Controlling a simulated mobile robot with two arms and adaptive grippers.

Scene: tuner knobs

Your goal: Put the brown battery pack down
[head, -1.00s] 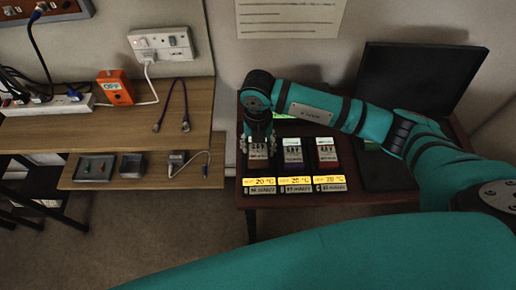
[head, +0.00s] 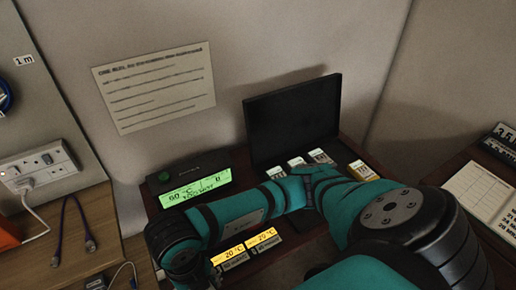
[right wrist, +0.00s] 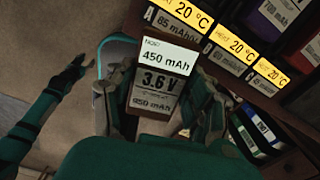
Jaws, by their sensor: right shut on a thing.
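The brown battery pack (right wrist: 154,104), with a white label reading 450 mAh and 3.6 V, is between the fingers of my right gripper (right wrist: 160,92) in the right wrist view. My right gripper is shut on it. The pack appears in front of the yellow 20 °C labels (right wrist: 228,39), near the table's front edge; its height above the table is unclear. In the head view my right arm hides the pack and fingers. A teal arm at the left of the right wrist view ends in what looks like my left gripper (right wrist: 74,70); its jaws are too small to judge.
Purple (right wrist: 279,12) and red (right wrist: 314,48) packs stand behind the labels. A unit with a green display (head: 195,190) and a black laptop screen (head: 293,118) stand at the back. Small white-labelled items (head: 297,162) lie before the screen. Carpet shows past the table edge.

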